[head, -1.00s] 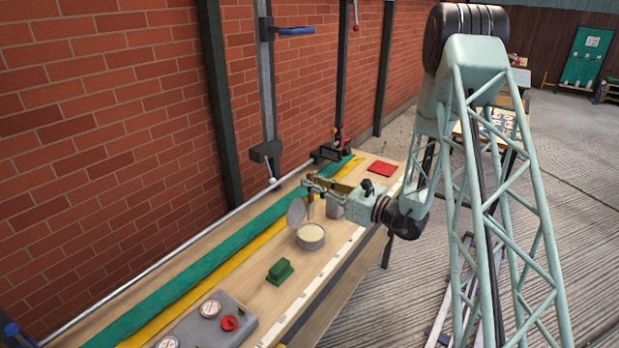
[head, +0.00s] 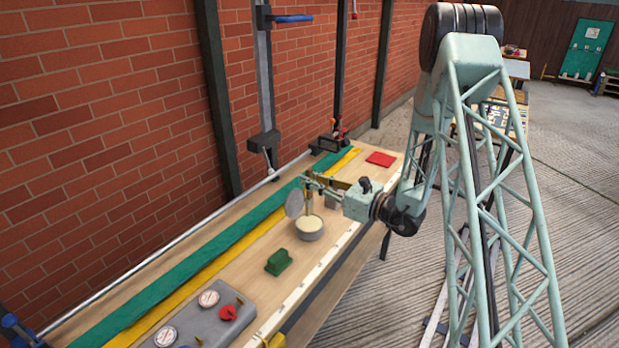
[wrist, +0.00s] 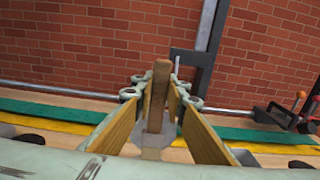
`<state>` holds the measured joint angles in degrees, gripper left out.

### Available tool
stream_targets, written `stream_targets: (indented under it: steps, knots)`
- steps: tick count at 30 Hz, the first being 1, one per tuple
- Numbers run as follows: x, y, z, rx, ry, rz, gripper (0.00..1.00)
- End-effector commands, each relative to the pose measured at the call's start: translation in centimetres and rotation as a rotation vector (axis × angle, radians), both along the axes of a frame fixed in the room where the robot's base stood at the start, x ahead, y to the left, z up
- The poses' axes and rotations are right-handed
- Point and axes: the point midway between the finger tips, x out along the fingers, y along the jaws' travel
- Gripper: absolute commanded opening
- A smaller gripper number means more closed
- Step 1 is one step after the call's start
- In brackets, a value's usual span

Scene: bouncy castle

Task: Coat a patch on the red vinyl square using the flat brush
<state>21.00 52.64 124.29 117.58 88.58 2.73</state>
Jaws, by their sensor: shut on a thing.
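The red vinyl square (head: 380,159) lies flat near the far end of the bench. A round tin (head: 309,229) of pale cream contents stands mid-bench, with a grey disc-shaped lid (head: 294,203) upright at its rim. My gripper (head: 312,186) is above the tin. In the wrist view my gripper (wrist: 155,95) is shut on the wooden handle of the flat brush (wrist: 158,85). The brush hangs down toward the tin in the head view; its bristle end is too small to tell whether it touches the contents.
A green block-like object (head: 279,262) stands nearer on the bench. A grey box with dials and a red knob (head: 228,313) is at the near end. Green (head: 190,268) and yellow strips run along the wall side.

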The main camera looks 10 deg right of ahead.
Motion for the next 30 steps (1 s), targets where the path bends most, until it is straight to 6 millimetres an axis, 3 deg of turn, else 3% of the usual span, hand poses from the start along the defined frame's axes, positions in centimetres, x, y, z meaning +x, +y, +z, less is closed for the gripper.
stream_targets:
  steps: [12, 30]
  knots:
    - [0.0, 0.0, -2.8, 0.000, 0.000, 0.000, 0.02]
    - [0.0, 0.0, -3.4, 0.000, 0.000, 0.000, 0.02]
